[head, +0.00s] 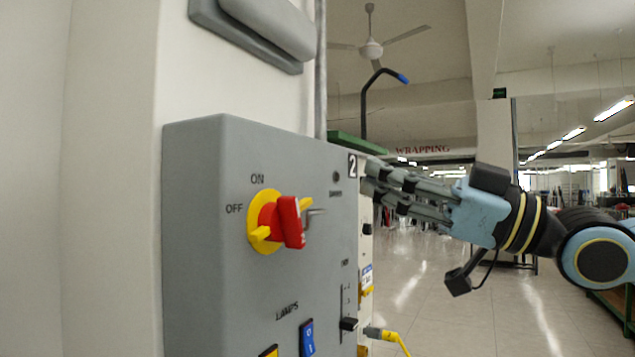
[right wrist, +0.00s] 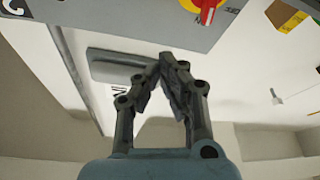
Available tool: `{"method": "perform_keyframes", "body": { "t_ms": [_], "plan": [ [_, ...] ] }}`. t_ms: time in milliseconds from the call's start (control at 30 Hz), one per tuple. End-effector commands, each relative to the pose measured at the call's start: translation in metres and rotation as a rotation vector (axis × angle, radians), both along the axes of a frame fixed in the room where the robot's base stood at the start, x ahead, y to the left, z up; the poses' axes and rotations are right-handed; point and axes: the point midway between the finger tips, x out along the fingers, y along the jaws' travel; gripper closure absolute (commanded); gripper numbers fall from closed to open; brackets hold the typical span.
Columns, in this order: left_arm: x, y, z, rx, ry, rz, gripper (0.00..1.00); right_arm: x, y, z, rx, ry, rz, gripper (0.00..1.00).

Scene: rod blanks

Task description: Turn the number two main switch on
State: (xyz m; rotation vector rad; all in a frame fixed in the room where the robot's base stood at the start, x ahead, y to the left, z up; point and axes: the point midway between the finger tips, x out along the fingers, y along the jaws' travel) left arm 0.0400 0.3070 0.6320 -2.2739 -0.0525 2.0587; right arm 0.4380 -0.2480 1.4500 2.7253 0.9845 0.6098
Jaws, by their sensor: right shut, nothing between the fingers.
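The grey switch box (head: 205,240) on the wall has a small black tag (head: 352,165) with a white 2 at its upper right. Its main switch (head: 290,222) is a red handle on a yellow round plate, with ON printed above and OFF to its left. The handle's long side looks roughly upright; I cannot tell firmly which mark it points to. The switch also shows at the top of the right wrist view (right wrist: 208,11). My right gripper (head: 368,178) is shut and empty, beside the box's upper right edge, apart from the handle. My left gripper is out of view.
Below the switch are lamp rockers (head: 307,337) and a black slider (head: 348,324). A yellow plug and cable (head: 383,334) stick out at the lower right. A grey handle-like fitting (head: 265,28) is on the wall above.

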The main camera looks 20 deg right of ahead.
Motion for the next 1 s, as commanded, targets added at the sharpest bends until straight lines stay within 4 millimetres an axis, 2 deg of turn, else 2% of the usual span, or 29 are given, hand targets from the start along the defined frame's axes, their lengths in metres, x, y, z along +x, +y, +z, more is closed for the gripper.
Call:
{"method": "perform_keyframes", "body": {
  "t_ms": [33, 433, 633, 800, 1000],
  "plan": [
    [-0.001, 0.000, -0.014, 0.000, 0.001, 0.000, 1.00, 0.002, 0.001, -0.005, 0.003, -0.007, -0.003, 1.00],
    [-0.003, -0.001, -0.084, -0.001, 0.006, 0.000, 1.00, 0.011, 0.015, 0.000, -0.001, -0.007, 0.010, 1.00],
    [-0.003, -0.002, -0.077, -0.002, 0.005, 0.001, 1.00, 0.023, 0.020, 0.012, 0.011, -0.002, -0.006, 1.00],
    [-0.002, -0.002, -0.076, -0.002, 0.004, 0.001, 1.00, 0.029, 0.034, 0.018, 0.007, -0.005, 0.015, 1.00],
    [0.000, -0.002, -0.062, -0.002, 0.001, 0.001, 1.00, 0.044, 0.047, 0.026, 0.006, -0.003, 0.012, 1.00]
  ]
}}
